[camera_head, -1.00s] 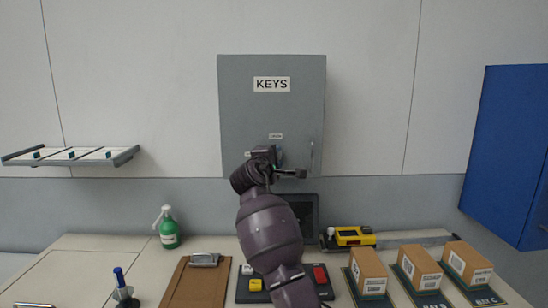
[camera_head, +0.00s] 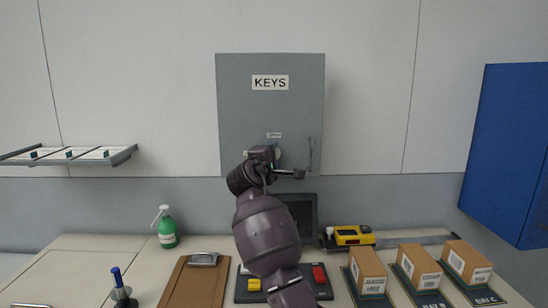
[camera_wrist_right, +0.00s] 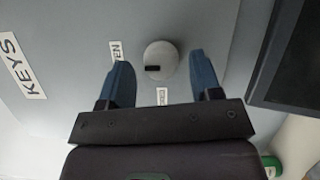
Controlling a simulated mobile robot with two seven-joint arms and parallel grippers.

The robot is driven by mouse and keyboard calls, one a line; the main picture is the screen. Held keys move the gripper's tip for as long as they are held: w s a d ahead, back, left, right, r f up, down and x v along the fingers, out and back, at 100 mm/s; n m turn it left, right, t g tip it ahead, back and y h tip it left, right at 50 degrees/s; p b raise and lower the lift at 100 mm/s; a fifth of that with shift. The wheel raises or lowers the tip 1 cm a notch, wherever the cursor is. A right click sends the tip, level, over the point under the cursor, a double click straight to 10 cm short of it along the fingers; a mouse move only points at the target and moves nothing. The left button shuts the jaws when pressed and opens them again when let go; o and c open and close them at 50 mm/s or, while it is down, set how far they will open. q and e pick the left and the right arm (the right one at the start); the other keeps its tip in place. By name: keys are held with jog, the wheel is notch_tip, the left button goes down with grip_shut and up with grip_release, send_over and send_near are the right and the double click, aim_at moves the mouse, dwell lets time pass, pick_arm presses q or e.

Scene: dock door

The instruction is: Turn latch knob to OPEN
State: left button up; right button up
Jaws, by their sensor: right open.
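The latch knob (camera_wrist_right: 166,57) is a round grey disc with a short black mark towards its left side in the wrist view. A partly covered label ending in "EN" (camera_wrist_right: 117,50) is left of it, and a second small label (camera_wrist_right: 162,97) is below it. My right gripper (camera_wrist_right: 161,63) is open, its two blue fingers on either side of the knob; I cannot tell whether they touch it. In the head view my right gripper (camera_head: 277,161) is in front of the grey KEYS cabinet (camera_head: 240,110) and mostly hides the knob. My left gripper is not in view.
A vertical handle (camera_head: 310,155) is right of the knob. Below is a bench with a green bottle (camera_head: 167,232), a clipboard (camera_head: 190,285), a yellow tool (camera_head: 350,236) and several boxes. A blue cabinet (camera_head: 510,150) hangs at right, a shelf (camera_head: 70,154) at left.

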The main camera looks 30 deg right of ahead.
jog(key=b+v, duration=0.1)
jog(key=v, duration=0.8)
jog(key=shift+s, duration=0.15)
jog(key=s+f+m+y, duration=0.1)
jog(key=s+f+y, duration=0.1)
jog(key=s+f, duration=0.3)
jog(key=s+f+m+g+y, duration=0.1)
jog(key=s+f+y, duration=0.2)
jog(key=f, duration=1)
jog(key=s+f+m+g+y, duration=0.1)
jog(key=s+f+m+y, duration=0.1)
jog(key=s+f, duration=0.6)
jog(key=shift+s+f, duration=0.35)
jog(key=shift+f, duration=0.2)
jog(key=s+a+f+m+g+y, duration=0.2)
jog(key=s+a+f, duration=0.1)
jog(key=s, duration=0.5)
jog(key=s+a+f+m+g+y, duration=0.1)
jog(key=s+a+f+y, duration=0.2)
jog(key=s, duration=0.5)
jog(key=s+a+f+m+g+y, duration=0.2)
jog(key=s+f, duration=0.2)
jog(key=s, duration=0.4)
jog(key=w+f+n+t, duration=0.1)
jog(key=w+f+t, duration=0.6)
jog(key=f, duration=0.3)
jog(key=shift+w+f+t+y, duration=0.2)
jog(key=shift+w+t+y, duration=0.1)
jog(key=shift+w+t, duration=0.15)
